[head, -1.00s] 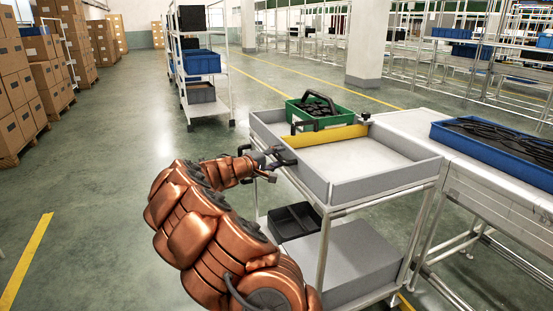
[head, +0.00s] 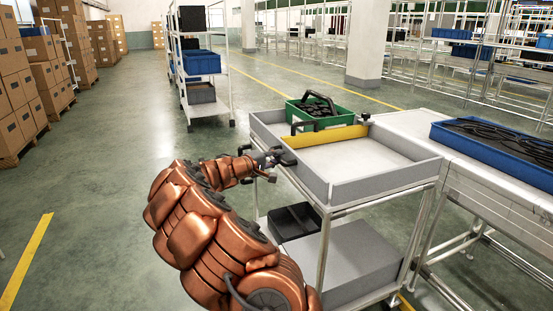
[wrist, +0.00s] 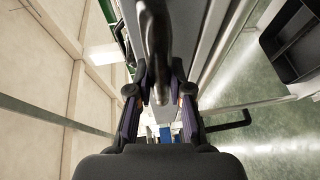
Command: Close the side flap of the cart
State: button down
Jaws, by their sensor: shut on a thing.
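The cart (head: 338,207) stands to the right of my arm, with a grey-walled top tray. Its left wall, the side flap (head: 305,178), looks upright and roughly level with the other walls. My gripper (head: 284,159) is at the outer left side of this wall, by a dark handle. In the wrist view my gripper (wrist: 160,105) has its two fingers on either side of a dark bar-like handle (wrist: 156,45) and is shut on it. The fingers hide part of the handle, and the exact contact is hard to see.
A yellow bar (head: 330,137) crosses the tray, with a green crate (head: 318,112) behind it. A black bin (head: 293,221) sits on the lower shelf. A table with a blue crate (head: 500,142) adjoins at right. Floor at left is clear.

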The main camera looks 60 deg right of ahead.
jog(key=shift+s+d+f, duration=0.15)
jog(key=shift+s+f, duration=0.05)
dwell(0.3)
jog(key=c, duration=1.4)
grip_release()
jog(key=o, duration=0.3)
jog(key=shift+o, duration=0.2)
jog(key=shift+r, duration=0.1)
jog(key=shift+w, duration=0.1)
jog(key=shift+w+a+r, duration=0.1)
jog(key=shift+a, duration=0.2)
jog(key=v, duration=1.1)
jog(key=shift+r, duration=0.2)
jog(key=shift+a, duration=0.15)
